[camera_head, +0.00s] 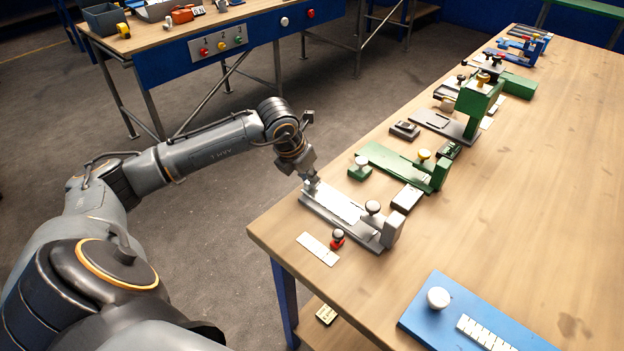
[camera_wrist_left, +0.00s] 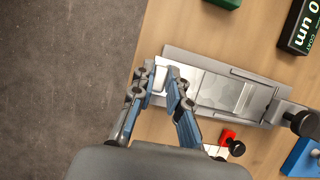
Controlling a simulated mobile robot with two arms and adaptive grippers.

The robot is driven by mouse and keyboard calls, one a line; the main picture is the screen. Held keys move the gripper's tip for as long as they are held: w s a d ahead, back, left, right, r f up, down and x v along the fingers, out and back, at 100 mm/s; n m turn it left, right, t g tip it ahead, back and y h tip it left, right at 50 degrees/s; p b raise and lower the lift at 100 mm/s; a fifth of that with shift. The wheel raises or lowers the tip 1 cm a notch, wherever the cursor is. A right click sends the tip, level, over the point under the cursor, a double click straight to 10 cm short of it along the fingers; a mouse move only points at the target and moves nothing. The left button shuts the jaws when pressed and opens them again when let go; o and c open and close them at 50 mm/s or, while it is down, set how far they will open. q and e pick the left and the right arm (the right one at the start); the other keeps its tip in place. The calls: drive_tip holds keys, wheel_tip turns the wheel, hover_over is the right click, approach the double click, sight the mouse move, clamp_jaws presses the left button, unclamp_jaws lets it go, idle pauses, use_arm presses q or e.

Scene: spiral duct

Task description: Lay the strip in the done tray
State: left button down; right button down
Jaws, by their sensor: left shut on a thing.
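A thin pale metal strip (camera_head: 338,207) lies lengthwise in a grey metal fixture (camera_head: 376,243) near the table's left edge. In the left wrist view the strip (camera_wrist_left: 215,88) lies along the fixture's channel (camera_wrist_left: 262,104). My left gripper (camera_head: 311,183) is at the fixture's far left end. In the left wrist view its blue-sided fingers (camera_wrist_left: 165,75) are close together around the strip's near end. It is shut on the strip, which still lies flat in the fixture. My right gripper is not in view. I cannot identify a done tray in either view.
A small white plate (camera_head: 318,249) and a red-based knob (camera_head: 337,239) sit beside the fixture. Green fixtures (camera_head: 400,165) stand farther back along the table. A blue panel (camera_head: 470,320) with a white knob is at the front. The table's right side is clear.

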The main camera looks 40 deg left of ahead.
use_arm(q)
drive_tip(key=shift+r, duration=0.15)
drive_tip(key=shift+r+p, duration=1.9)
drive_tip(key=shift+r, duration=1.5)
drive_tip(key=shift+s+f, duration=0.1)
